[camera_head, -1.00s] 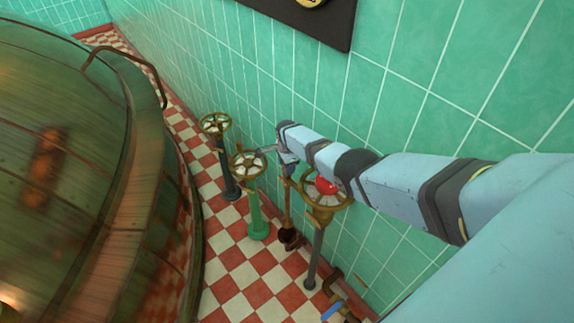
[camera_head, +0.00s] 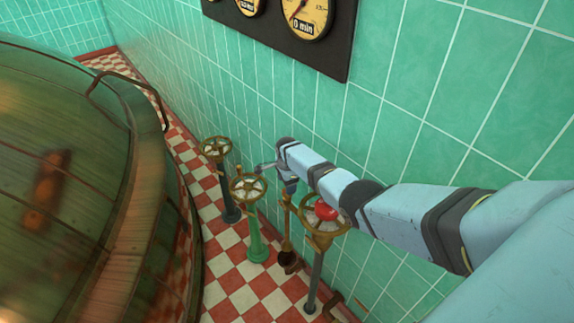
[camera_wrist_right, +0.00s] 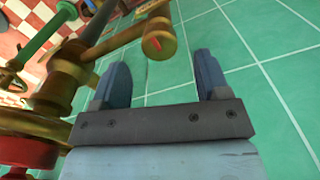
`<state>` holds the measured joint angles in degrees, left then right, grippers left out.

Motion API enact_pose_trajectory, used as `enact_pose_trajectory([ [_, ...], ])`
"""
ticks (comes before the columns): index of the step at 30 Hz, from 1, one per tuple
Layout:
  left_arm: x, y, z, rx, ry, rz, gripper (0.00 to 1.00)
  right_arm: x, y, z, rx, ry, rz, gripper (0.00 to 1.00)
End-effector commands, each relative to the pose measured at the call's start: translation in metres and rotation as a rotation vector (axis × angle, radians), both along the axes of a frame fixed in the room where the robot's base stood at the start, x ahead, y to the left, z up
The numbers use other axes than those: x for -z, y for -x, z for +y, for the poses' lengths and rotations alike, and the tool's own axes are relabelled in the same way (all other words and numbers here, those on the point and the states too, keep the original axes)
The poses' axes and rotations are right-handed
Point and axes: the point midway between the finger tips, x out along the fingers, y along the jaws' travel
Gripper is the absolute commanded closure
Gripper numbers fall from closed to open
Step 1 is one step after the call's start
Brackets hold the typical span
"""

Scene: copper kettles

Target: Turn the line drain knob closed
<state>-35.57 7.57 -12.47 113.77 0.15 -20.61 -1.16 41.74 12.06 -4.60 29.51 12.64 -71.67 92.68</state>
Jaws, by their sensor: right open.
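My right arm reaches in from the right in the head view. Its gripper (camera_head: 266,166) is small there, beside the handwheel on the green post. In the right wrist view the right gripper (camera_wrist_right: 160,70) is open and its two blue fingers hold nothing. A short brass knob-like end with a red centre (camera_wrist_right: 158,43) lies just past the fingertips, left of the middle of the gap. It joins a brass pipe (camera_wrist_right: 118,42). I cannot tell for sure whether this is the line drain knob, or whether a finger touches it. My left gripper is not in view.
Handwheels stand along the green tiled wall: one on a dark post (camera_head: 216,147), one on a green post (camera_head: 248,188), and one with a red centre (camera_head: 325,212) under my forearm. A large copper kettle (camera_head: 60,180) fills the left. Gauges (camera_head: 305,15) hang above.

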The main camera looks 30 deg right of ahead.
Motion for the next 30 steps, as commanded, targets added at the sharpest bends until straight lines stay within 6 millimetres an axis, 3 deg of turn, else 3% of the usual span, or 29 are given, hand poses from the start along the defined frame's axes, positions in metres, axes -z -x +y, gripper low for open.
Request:
enact_pose_trajectory([
  [1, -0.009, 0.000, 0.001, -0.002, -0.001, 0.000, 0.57, -0.017, 0.000, -0.001, 0.000, 0.001, -0.004, 0.31],
  [3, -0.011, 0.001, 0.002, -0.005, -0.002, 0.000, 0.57, -0.032, 0.000, -0.001, 0.000, 0.000, -0.005, 0.31],
  [12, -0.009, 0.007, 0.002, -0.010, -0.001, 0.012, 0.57, -0.084, 0.000, -0.001, 0.002, -0.001, -0.002, 0.31],
  [18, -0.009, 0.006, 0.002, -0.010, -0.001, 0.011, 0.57, -0.098, 0.000, -0.001, 0.002, 0.000, -0.001, 0.31],
  [30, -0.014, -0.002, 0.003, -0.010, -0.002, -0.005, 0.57, -0.099, 0.000, -0.001, 0.002, 0.000, -0.001, 0.31],
])
